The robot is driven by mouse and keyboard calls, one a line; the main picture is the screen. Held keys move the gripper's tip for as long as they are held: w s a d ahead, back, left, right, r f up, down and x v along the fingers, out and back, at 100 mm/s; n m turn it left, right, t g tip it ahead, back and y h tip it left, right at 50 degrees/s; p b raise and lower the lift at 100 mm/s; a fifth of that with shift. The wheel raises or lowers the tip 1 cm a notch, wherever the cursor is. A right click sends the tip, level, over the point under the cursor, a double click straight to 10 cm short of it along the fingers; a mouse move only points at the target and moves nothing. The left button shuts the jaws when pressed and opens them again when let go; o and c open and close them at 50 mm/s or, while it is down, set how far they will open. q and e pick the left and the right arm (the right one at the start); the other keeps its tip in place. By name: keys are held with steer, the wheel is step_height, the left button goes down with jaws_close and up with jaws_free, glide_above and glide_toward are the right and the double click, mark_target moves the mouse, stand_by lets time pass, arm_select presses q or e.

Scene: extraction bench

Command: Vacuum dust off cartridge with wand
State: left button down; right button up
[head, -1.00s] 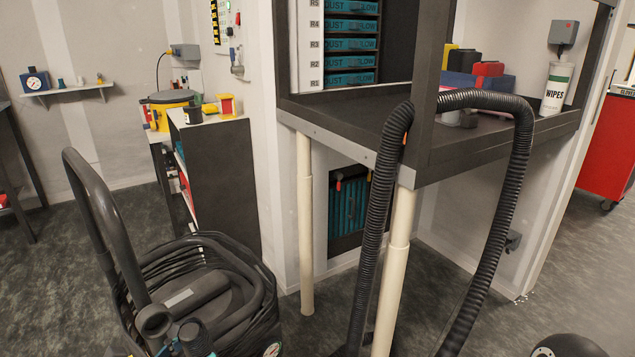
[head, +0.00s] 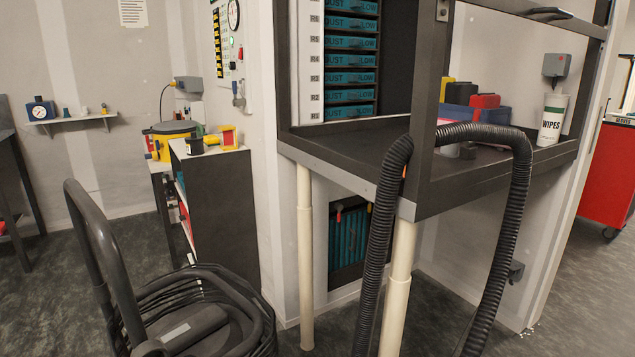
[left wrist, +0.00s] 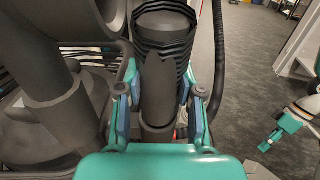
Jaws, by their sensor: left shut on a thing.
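In the left wrist view my left gripper (left wrist: 160,118) is shut on a dark grey tube (left wrist: 158,85), which looks like the vacuum wand's handle. Black ribbed hose (left wrist: 165,35) lies just beyond it. In the head view the black hose (head: 508,210) arches in front of the bench. Teal units (head: 350,77) marked "DUST" and "LOW" are stacked in a rack with R labels; which one is the task's cartridge I cannot tell. A teal and grey part (left wrist: 285,128) at the right of the wrist view may be my right gripper; its jaws are unclear.
The dark bench (head: 350,150) stands on pale posts (head: 305,240). A wipes canister (head: 552,120) and a blue bin (head: 480,112) stand on its right part. Grey floor is open at left.

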arm_select(q)
steer(key=shift+r, duration=0.15)
steer(key=shift+r+p, duration=1.9)
steer(key=shift+r, duration=0.35)
steer(key=shift+w+a+r+p, duration=0.1)
steer(key=shift+w+r+p, duration=0.05)
steer(key=shift+r+p, duration=0.35)
steer(key=shift+w+a+r+p, duration=0.1)
steer(key=shift+r+p, duration=0.2)
steer(key=shift+r, duration=0.3)
steer(key=shift+d+r+p, duration=0.1)
steer(key=shift+r+p, duration=0.4)
steer(key=shift+r, duration=0.05)
steer(key=shift+f, duration=0.2)
steer(key=shift+s+f+b, duration=0.1)
steer(key=shift+f+b, duration=1.1)
steer(key=shift+b, duration=0.1)
steer(key=c, duration=0.7)
jaws_free()
steer(key=shift+f, duration=0.1)
